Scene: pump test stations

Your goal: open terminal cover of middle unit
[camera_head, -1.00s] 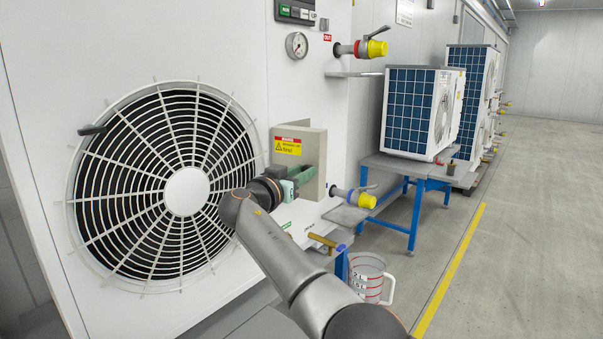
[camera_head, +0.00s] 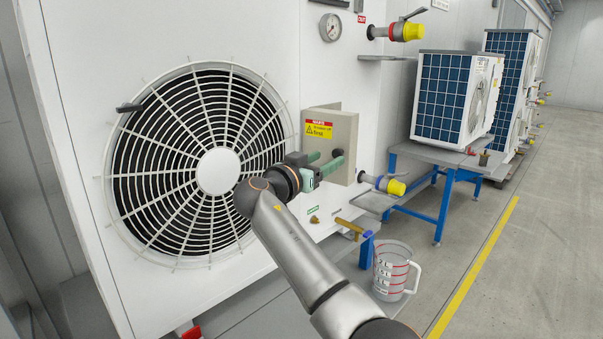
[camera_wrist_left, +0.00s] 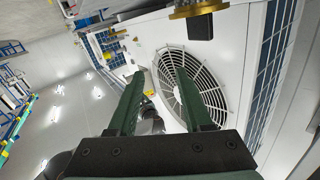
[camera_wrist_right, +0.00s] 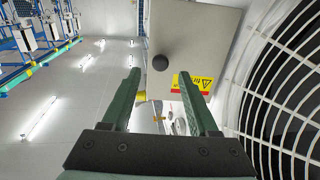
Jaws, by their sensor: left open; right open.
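The terminal cover (camera_head: 345,125) is a beige box front with a red and yellow warning label (camera_head: 319,130), on the white unit right of its fan. It looks closed. In the right wrist view the cover (camera_wrist_right: 205,35) fills the top middle, with a round black knob (camera_wrist_right: 160,62) on it. My right gripper (camera_head: 326,165) is at the lower part of the cover in the head view. Its fingers (camera_wrist_right: 165,82) are open, with the knob ahead between their lines; contact is not visible. My left gripper (camera_wrist_left: 150,65) is open and empty, seen only in its wrist view, facing a fan unit.
A large fan grille (camera_head: 217,170) lies left of the cover. Yellow-capped valves (camera_head: 412,31) and (camera_head: 395,186) stick out to the right. A brass handle (camera_head: 349,226) and a clear measuring jug (camera_head: 392,272) are below. A blue-framed table (camera_head: 442,205) stands behind; floor at right is clear.

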